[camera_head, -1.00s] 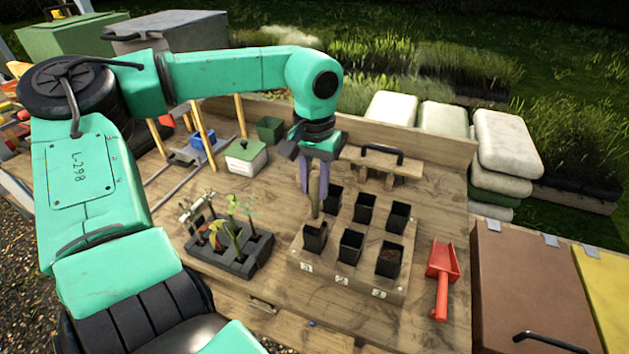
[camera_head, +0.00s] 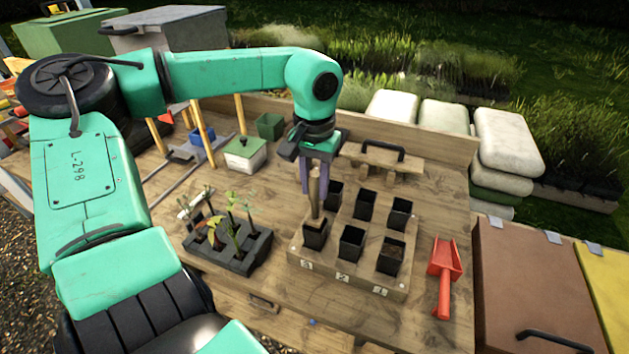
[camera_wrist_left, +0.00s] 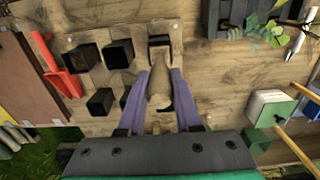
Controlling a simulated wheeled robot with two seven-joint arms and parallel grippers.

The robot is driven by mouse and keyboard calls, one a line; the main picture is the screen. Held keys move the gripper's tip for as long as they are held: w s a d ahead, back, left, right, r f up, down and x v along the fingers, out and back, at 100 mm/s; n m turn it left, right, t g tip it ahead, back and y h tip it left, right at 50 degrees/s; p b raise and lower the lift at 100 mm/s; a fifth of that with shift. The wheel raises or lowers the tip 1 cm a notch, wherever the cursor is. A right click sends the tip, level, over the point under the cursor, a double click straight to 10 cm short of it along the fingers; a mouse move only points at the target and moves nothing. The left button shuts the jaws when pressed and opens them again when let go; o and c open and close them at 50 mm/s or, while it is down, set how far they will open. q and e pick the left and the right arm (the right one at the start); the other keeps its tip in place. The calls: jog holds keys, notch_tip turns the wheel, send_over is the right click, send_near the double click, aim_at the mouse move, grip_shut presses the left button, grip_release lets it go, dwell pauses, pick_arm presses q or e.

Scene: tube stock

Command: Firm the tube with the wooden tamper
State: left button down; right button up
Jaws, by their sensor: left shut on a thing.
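My left gripper (camera_head: 315,182) is shut on the wooden tamper (camera_head: 315,196), which it holds upright. The tamper's lower end is in or just over the front-left black tube (camera_head: 315,236), above label 3; its tip is hidden. In the left wrist view the gripper (camera_wrist_left: 160,90) grips the tamper (camera_wrist_left: 160,88) between purple fingers, with its far end toward the same tube (camera_wrist_left: 160,44). Several other black tubes, such as the front-middle one (camera_head: 350,244), stand in the wooden rack (camera_head: 296,252). My right gripper is not in view.
A dark tray (camera_head: 262,252) of seedlings stands left of the rack. A red scoop (camera_head: 444,270) lies to the right. A wooden float with a black handle (camera_head: 380,160) is behind. A white box with a green lid (camera_head: 245,154) stands back left.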

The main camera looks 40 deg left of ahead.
aim_at(314, 201)
pick_arm(q)
jog(key=shift+f+b, duration=0.7)
jog(key=shift+f, duration=0.1)
jog(key=shift+f+b, duration=0.8)
dwell(1.5)
jog(key=shift+s, duration=0.1)
dwell(0.5)
jog(key=shift+r+p, duration=0.95)
jog(key=shift+r, duration=0.2)
jog(key=shift+r+p, duration=3.35)
jog(key=shift+r, duration=1.1)
